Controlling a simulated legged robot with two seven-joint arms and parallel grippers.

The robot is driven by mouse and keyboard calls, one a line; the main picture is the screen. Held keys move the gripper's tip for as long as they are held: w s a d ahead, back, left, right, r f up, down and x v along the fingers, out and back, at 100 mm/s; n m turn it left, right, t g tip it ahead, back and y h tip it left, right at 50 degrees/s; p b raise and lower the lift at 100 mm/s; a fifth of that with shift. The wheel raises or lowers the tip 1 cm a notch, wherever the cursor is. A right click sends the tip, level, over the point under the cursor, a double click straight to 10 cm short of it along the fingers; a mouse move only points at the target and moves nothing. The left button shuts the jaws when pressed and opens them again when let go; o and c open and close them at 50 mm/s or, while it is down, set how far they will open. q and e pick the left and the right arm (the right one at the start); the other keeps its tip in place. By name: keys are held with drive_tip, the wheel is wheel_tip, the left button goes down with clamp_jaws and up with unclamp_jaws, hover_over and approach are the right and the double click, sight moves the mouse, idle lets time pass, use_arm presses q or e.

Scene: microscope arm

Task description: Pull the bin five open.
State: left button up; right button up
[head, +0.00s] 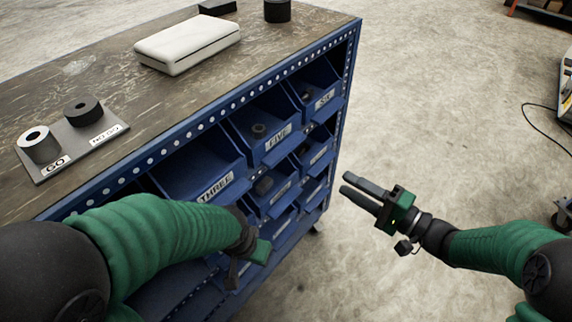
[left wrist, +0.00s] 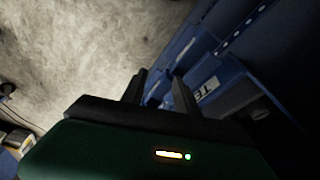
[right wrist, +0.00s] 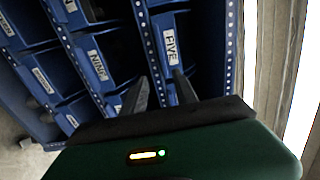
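My right gripper (head: 345,184) is open and empty, to the right of the rack and apart from bin five. Its two fingers show apart in the right wrist view (right wrist: 160,90). My left gripper (head: 250,262) is in front of the lower bins, partly hidden by its arm. Its fingers show apart in the left wrist view (left wrist: 160,82), near a bin labelled TE.
More bins fill the rows below. A white case (head: 187,45) and a GO / NO GO gauge plate (head: 75,145) sit on the worn bench top.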

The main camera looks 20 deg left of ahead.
sight(290, 152)
drive_tip(key=b+x, duration=0.2)
drive_tip(key=x, duration=0.7)
drive_tip(key=b+x, duration=0.3)
drive_tip(key=x, duration=0.5)
drive_tip(key=shift+s+a+r, duration=0.1)
drive_tip(key=shift+a, duration=0.35)
clamp_jaws()
drive_tip(key=shift+s+d, duration=0.1)
